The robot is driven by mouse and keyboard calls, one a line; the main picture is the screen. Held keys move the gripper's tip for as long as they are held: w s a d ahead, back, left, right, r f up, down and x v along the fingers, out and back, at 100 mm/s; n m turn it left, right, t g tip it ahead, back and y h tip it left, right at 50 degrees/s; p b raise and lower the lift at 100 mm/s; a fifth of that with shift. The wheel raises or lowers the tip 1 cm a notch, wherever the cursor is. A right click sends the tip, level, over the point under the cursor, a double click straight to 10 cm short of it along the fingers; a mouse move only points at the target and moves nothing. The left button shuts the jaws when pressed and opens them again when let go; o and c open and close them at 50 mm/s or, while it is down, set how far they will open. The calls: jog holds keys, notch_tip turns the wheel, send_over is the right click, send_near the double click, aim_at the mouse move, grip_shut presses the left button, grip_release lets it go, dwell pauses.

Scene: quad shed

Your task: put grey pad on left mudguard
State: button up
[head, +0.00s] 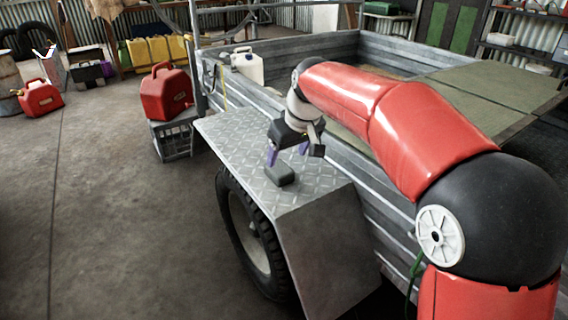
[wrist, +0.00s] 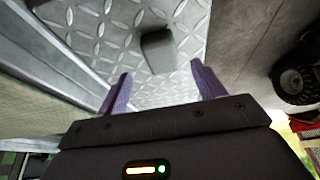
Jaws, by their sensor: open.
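The grey pad (head: 280,174) is a small dark grey block. It lies on the flat top of the mudguard (head: 232,133), a checker-plate metal cover over the trailer's wheel. My gripper (head: 287,155) is over the mudguard, just behind and above the pad, with its purple fingers apart. In the wrist view the pad (wrist: 157,51) lies beyond the open fingertips (wrist: 160,82), apart from them, on the bare plate (wrist: 105,40). Nothing is between the fingers.
The trailer's side wall (head: 335,165) runs along the mudguard's right edge. A red jerry can (head: 166,92) stands on a grey crate (head: 174,137) at the mudguard's far left.

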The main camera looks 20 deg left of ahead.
jog(key=v, duration=0.5)
jog(key=s+d+m+t+h, duration=0.15)
jog(key=s+d, duration=0.25)
jog(key=d, duration=0.5)
jog(key=s+d+m, duration=0.3)
jog(key=s+d, duration=0.2)
jog(key=d, duration=0.3)
jog(key=s+d+f+m, duration=0.1)
jog(key=s+d+f, duration=0.2)
jog(key=s+d, duration=0.1)
jog(key=s+d+f+m+h, duration=0.1)
jog(key=s+d+f+m, duration=0.1)
jog(key=s+d, duration=0.3)
jog(key=s+d+f+m+t+h, duration=0.1)
jog(key=s+d+f+m, duration=0.1)
jog(key=s+d+f, duration=0.2)
jog(key=shift+s+d+m, duration=0.1)
jog(key=shift+s+m, duration=0.05)
jog(key=shift+s, duration=0.55)
jog(key=shift+s+d+m, duration=0.1)
jog(key=shift+s+d, duration=0.05)
jog(key=shift+s, duration=0.5)
